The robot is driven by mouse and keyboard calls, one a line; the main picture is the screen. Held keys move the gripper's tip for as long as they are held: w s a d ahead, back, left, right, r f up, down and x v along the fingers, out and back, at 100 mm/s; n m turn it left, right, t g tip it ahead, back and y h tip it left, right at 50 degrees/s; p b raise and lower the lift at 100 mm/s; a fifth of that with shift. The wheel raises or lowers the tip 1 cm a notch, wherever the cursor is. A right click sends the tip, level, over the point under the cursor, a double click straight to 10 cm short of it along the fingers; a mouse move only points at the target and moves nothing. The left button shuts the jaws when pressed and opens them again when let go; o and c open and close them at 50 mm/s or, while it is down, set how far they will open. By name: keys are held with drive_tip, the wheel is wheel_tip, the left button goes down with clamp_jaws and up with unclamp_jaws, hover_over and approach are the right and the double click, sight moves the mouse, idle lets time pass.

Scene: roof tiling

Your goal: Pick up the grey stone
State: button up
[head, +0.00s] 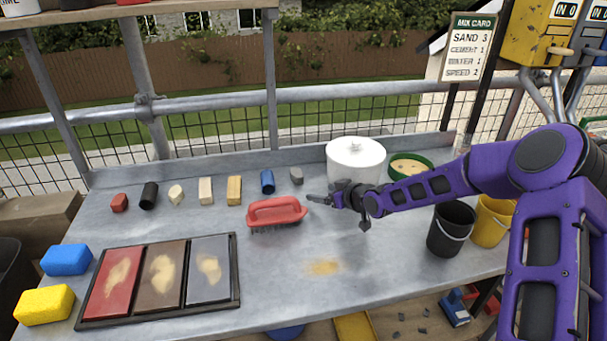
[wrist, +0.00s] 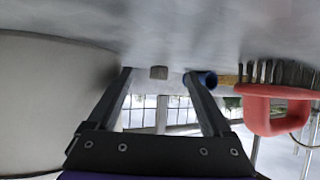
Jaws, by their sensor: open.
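The grey stone (head: 297,175) is a small dark grey block lying near the back of the metal bench, at the right end of a row of small pieces. My gripper (head: 335,204) is open and empty, in front of and to the right of the stone in the head view. In the wrist view, which is upside down, the stone (wrist: 158,73) shows beyond and between the two open fingers (wrist: 158,82), apart from both.
A red-handled brush (head: 276,212) lies left of my gripper. A blue cylinder (head: 267,181) lies just left of the stone. A white lidded tub (head: 356,163) stands right of it. Black (head: 450,232) and yellow (head: 491,222) buckets stand farther right.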

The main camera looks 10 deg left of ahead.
sight(298, 173)
drive_tip(key=w+a, duration=0.2)
drive_tip(key=a, duration=0.1)
drive_tip(key=w+a, duration=0.5)
drive_tip(key=a, duration=0.1)
drive_tip(key=shift+w+b, duration=0.35)
drive_tip(key=shift+w+a+f, duration=0.25)
drive_tip(key=shift+w+a, duration=0.05)
clamp_jaws()
